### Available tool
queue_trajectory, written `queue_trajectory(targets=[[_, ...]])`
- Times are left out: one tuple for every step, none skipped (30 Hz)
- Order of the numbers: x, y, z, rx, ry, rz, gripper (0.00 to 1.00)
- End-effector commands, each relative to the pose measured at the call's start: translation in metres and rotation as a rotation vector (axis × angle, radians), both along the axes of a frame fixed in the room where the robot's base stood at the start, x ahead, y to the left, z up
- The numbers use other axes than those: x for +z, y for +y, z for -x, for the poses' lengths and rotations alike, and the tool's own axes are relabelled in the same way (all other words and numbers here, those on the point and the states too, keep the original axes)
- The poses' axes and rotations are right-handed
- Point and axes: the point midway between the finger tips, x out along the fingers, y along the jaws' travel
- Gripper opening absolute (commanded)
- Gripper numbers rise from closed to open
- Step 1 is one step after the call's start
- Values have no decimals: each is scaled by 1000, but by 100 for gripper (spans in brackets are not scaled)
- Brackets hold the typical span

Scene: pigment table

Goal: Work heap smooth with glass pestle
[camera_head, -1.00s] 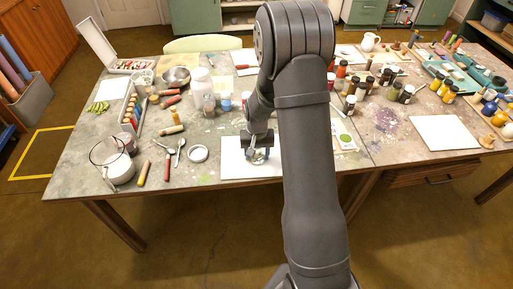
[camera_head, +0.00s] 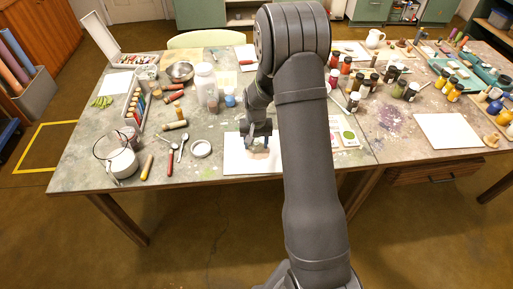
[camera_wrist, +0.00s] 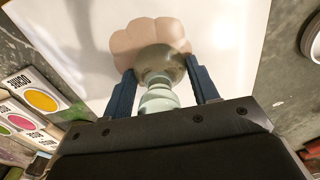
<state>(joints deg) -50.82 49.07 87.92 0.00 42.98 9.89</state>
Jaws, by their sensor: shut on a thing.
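My gripper (camera_wrist: 161,72) has blue fingers and is shut on the pale green glass pestle (camera_wrist: 158,100). The pestle's broad rounded end points at the heap (camera_wrist: 150,34), a beige-pink lobed mound on the white slab (camera_wrist: 228,28). The pestle overlaps the near side of the heap in the wrist view; I cannot tell whether they touch. In the head view my gripper (camera_head: 257,138) hangs over the slab (camera_head: 236,166), whose right part my arm hides. The heap and pestle are too small to make out well there.
A white ring-shaped dish (camera_head: 201,148) lies left of the slab, with a spoon and red-handled tool (camera_head: 170,162) beyond it. Printed colour cards (camera_head: 346,131) lie to the right. Jars (camera_head: 205,85) stand behind. The near table edge is close to the slab.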

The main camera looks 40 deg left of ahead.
Motion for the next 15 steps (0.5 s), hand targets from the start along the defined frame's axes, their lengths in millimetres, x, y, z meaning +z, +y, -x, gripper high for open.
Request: queue_trajectory(targets=[[0, 3, -4, -1, 0, 0, 35], [0, 5, -6, -1, 0, 0, 35], [0, 7, -9, -1, 0, 0, 35], [0, 9, -11, -1, 0, 0, 35], [0, 11, -13, -1, 0, 0, 35], [0, 14, -15, -1, -1, -1, 35], [0, 15, -17, -1, 0, 0, 35], [0, 17, -20, -1, 0, 0, 35], [0, 19, -22, -1, 0, 0, 35], [0, 21, -24, -1, 0, 0, 35], [0, 23, -26, -1, 0, 0, 35], [1, 19, -21, 0, 1, 1, 35], [1, 17, -19, 0, 2, 1, 35], [0, 15, -17, 0, 2, 1, 35], [0, 12, -14, 0, 2, 1, 35]])
